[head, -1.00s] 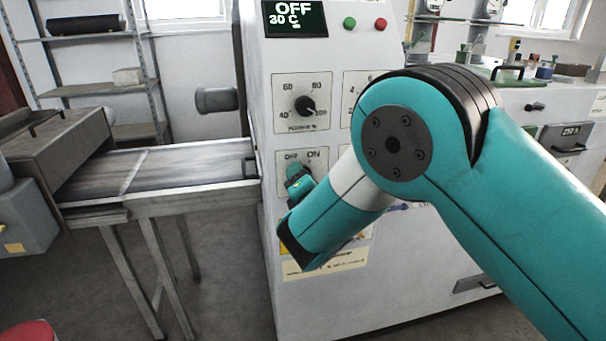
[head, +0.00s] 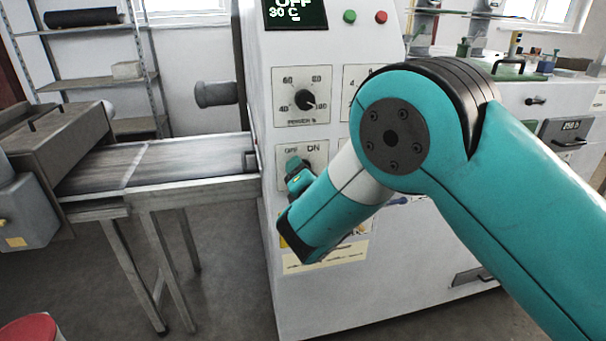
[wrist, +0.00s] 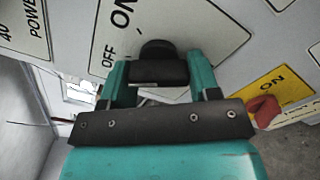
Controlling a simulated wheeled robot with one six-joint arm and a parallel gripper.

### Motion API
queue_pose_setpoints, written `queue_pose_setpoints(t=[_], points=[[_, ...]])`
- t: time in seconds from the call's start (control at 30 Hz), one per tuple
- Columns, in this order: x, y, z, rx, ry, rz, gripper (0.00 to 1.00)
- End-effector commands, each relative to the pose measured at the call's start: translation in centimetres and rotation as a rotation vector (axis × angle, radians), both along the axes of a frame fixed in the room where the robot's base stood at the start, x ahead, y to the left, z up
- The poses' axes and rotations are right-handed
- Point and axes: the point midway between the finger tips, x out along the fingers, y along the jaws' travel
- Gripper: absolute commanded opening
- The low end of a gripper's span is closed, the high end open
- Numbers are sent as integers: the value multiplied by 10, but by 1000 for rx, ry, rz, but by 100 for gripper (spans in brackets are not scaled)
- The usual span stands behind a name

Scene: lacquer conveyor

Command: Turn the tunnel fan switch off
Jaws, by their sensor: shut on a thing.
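The switch plate (head: 312,150), marked OFF and ON, is on the front of the white machine, below the power dial. It also shows in the wrist view (wrist: 108,48), turned on its side. Its black switch knob (wrist: 157,47) sits between the two teal fingers. My gripper (wrist: 158,76) is shut on this knob. In the head view my gripper (head: 298,174) reaches the plate from the lower right and hides the knob, so I cannot tell its setting there. The plate's name is not readable.
A power dial (head: 306,101) is above the plate, under a display (head: 296,14) reading OFF and 30 C. Green (head: 349,17) and red (head: 381,17) buttons are beside it. A red handle (wrist: 263,110) on a yellow ON plate is close to my gripper. A conveyor (head: 190,158) extends left.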

Motion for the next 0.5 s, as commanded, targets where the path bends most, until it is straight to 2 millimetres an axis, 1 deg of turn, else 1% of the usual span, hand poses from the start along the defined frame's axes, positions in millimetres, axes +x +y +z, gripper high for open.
queue_pose_setpoints(t=[0.37, 0.4, 0.47, 0.5], points=[[0, 0, 1, 2, -2, -1, 32], [0, 0, 1, 2, -2, -1, 65], [0, 0, 1, 2, -2, -1, 79], [0, 0, 1, 2, -2, -1, 80]])
